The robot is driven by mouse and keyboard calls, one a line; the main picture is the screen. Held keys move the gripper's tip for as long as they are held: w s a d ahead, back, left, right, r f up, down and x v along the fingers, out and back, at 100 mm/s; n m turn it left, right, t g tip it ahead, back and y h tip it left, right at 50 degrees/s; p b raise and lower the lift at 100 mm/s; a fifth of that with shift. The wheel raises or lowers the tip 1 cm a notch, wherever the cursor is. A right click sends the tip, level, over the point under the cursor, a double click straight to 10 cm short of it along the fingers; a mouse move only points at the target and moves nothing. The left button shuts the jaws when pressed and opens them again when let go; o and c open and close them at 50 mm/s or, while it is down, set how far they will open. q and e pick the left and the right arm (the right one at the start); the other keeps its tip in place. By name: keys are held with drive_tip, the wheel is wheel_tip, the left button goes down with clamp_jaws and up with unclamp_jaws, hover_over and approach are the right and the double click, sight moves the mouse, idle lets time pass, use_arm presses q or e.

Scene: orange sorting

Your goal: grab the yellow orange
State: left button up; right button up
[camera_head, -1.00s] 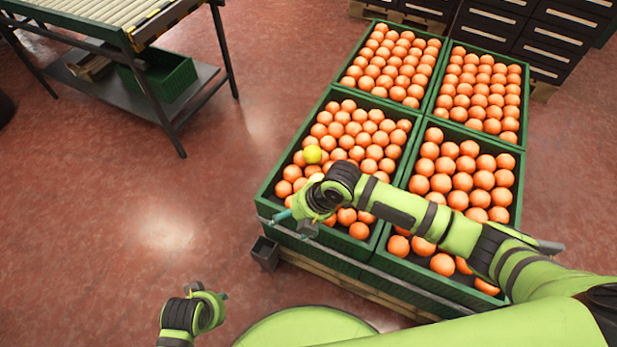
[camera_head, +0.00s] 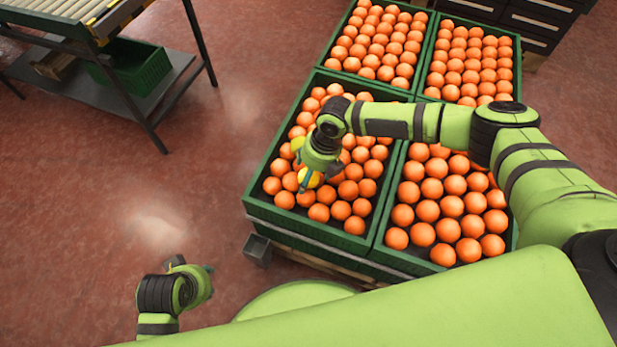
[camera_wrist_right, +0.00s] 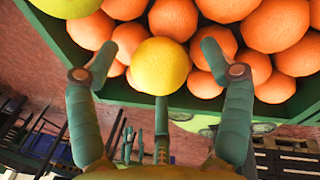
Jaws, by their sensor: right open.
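The yellow orange (camera_wrist_right: 162,66) sits between the two fingers of my right gripper (camera_wrist_right: 158,52) in the right wrist view, with a gap on each side. The gripper is open. In the head view my right gripper (camera_head: 309,180) is over the front left crate, pointing down, and the yellow orange (camera_head: 313,178) shows partly behind its fingers. A second, greener-yellow fruit (camera_wrist_right: 91,31) lies to the left in the wrist view; in the head view a yellow fruit (camera_head: 297,144) shows beside my wrist. My left gripper (camera_head: 197,269) is low at the left, away from the crates; its jaws are unclear.
Orange fruit fills the front left crate (camera_head: 268,212), the front right crate (camera_head: 400,262) and two crates behind. A roller table (camera_head: 110,20) with a green bin (camera_head: 140,68) stands at the far left. Dark drawers (camera_head: 535,25) stand at the back right. The red floor at left is clear.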

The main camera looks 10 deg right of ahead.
drive_tip(key=shift+a+f, duration=0.1)
drive_tip(key=shift+f, duration=0.4)
drive_tip(key=c, duration=1.3)
drive_tip(key=shift+r, duration=0.15)
